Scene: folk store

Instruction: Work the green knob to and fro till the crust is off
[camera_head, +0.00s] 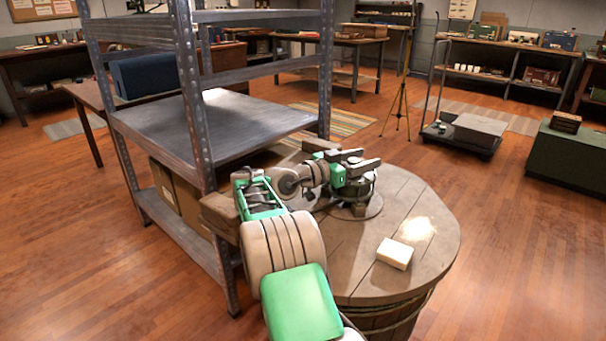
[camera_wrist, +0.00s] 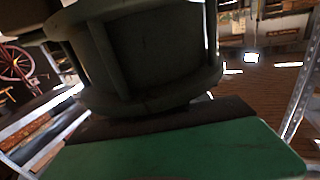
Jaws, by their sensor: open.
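My gripper (camera_head: 356,161) is open over the back of the wooden barrel top (camera_head: 425,272), its two grey fingers apart. Directly below and beside the fingers is a dark green, lantern-like object (camera_head: 357,188) on a round base, partly hidden by my gripper. In the wrist view this object (camera_wrist: 150,55) is very close, with upright posts and a round lower rim. I cannot tell whether the fingers touch it. No separate green knob is clear. A pale, rough patch (camera_head: 418,226) lies on the barrel top, possibly the crust, right of the object. A cream block (camera_head: 394,253) lies near the patch.
A metal shelf rack (camera_head: 205,130) stands close on the left of my arm and the barrel. A tripod (camera_head: 398,105) and a flat trolley (camera_head: 462,142) stand behind. A green chest (camera_head: 568,155) is at right. Wooden floor right of the barrel is clear.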

